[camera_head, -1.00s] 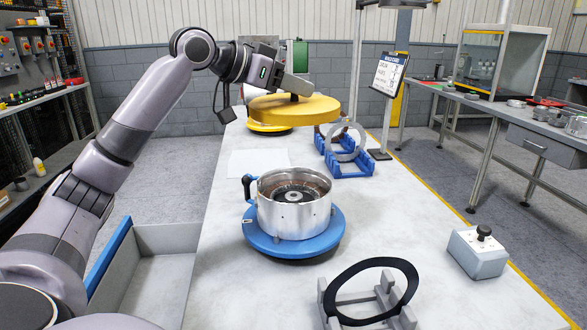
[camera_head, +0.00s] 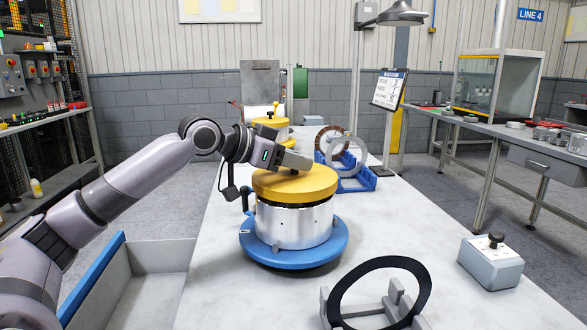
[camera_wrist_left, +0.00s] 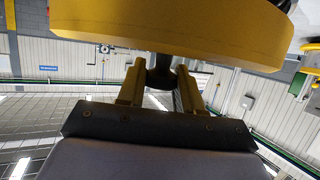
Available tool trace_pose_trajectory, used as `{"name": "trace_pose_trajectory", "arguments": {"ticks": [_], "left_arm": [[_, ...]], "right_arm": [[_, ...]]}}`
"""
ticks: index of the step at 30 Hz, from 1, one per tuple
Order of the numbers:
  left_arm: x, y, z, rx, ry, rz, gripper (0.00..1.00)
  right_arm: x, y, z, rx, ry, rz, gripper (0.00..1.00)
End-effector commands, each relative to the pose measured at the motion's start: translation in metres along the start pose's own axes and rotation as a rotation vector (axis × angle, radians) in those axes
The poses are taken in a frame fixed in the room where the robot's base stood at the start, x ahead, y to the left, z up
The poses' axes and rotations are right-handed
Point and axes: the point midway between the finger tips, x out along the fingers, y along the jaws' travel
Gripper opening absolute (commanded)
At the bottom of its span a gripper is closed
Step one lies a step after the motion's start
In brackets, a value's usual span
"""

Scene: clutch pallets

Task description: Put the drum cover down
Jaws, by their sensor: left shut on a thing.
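The drum cover (camera_head: 296,184) is a thick yellow disc. It is level on top of the silver drum (camera_head: 294,225), with a thin dark band between them; I cannot tell whether it rests fully there. The drum stands on a round blue base (camera_head: 330,250). My left gripper (camera_head: 296,165) is above the cover, shut on its knob. In the left wrist view the gripper (camera_wrist_left: 160,82) has its fingers on both sides of the dark knob, with the yellow cover (camera_wrist_left: 180,25) beyond. The drum's inside is hidden. My right gripper is not in view.
Blue stands (camera_head: 358,182) hold rings behind the drum. A black ring (camera_head: 418,275) on a grey stand is at the front right, near a grey button box (camera_head: 490,262). Another yellow-topped unit (camera_head: 270,122) stands at the back. The table's right side is mostly clear.

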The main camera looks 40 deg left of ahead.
Motion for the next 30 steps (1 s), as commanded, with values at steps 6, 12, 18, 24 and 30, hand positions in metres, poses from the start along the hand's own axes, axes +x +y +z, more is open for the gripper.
{"name": "trace_pose_trajectory", "arguments": {"ticks": [6,12,18,24,30], "left_arm": [[0.001,0.000,0.003,0.001,0.003,-0.001,0.02],[0.002,0.000,0.006,0.001,0.003,-0.001,0.02],[0.005,0.000,0.012,0.001,0.003,-0.001,0.02],[0.006,0.000,0.014,0.001,0.003,-0.001,0.02],[0.006,0.000,0.014,0.001,0.001,0.000,0.60]], "right_arm": [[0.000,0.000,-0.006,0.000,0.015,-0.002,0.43],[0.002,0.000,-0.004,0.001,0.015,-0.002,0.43],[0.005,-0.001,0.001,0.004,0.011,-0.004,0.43],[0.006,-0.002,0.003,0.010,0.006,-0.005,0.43],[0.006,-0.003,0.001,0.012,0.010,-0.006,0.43]]}}
